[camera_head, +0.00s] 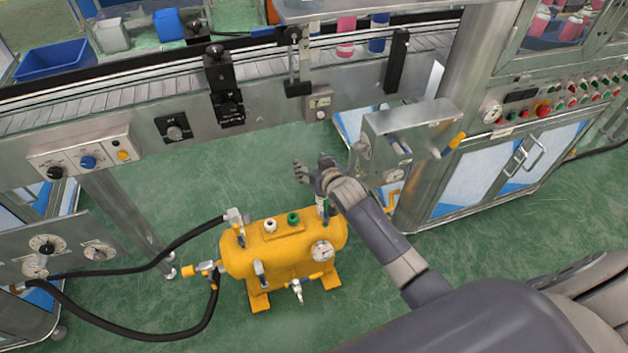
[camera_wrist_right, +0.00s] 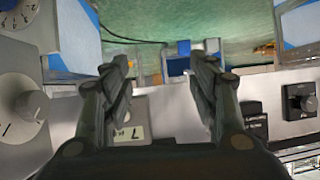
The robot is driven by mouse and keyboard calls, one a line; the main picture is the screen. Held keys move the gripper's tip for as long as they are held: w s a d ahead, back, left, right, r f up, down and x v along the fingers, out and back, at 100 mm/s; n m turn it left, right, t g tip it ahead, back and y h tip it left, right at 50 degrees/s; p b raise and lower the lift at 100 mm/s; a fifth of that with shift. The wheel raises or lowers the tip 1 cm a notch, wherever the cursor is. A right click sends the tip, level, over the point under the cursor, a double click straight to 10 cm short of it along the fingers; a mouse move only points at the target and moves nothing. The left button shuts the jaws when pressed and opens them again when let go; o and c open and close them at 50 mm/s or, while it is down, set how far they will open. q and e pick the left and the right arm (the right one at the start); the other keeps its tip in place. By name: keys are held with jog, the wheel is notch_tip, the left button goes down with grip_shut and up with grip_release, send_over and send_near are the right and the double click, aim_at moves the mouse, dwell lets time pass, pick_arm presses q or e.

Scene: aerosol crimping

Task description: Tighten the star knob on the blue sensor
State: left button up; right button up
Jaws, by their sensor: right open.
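My right gripper (camera_head: 315,172) is in front of the machine's lower face, above the green floor. In the wrist view its two dark fingers (camera_wrist_right: 162,90) are spread apart with nothing held between them. A small blue block (camera_wrist_right: 178,66) shows beyond the gap between the fingers, and I cannot tell whether it is the blue sensor. No star knob can be made out for certain in either view. Black clamp brackets (camera_head: 217,70) are on the conveyor's front rail. My left gripper is not in view.
A yellow tank (camera_head: 280,255) with hoses stands on the floor below the right gripper. A grey metal box (camera_head: 410,135) juts out to its right. A control box with knobs (camera_head: 85,157) is at left, and a blue bin (camera_head: 55,60) at upper left.

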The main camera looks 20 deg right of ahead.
jog(key=shift+g, duration=0.5)
jog(key=shift+s+f, duration=0.35)
jog(key=shift+f, duration=0.5)
jog(key=shift+s+f, duration=0.3)
jog(key=shift+f, duration=0.5)
jog(key=shift+s+f, duration=0.35)
jog(key=shift+f, duration=0.5)
jog(key=shift+f, duration=0.1)
jog(key=s+f+n+g, duration=0.2)
jog(key=s+f+g, duration=0.4)
jog(key=s+f, duration=1.9)
jog(key=s+f+g, duration=0.1)
jog(key=s+f, duration=0.2)
jog(key=s, duration=0.6)
jog(key=s+f+g, duration=0.1)
jog(key=s+f, duration=0.3)
jog(key=s, duration=0.6)
jog(key=s+f+n+g, duration=0.1)
jog(key=s+f, duration=0.3)
jog(key=s, duration=0.5)
jog(key=shift+s+f+g, duration=0.15)
jog(key=shift+s+g, duration=0.2)
jog(key=shift+g, duration=0.25)
jog(key=shift+c, duration=0.6)
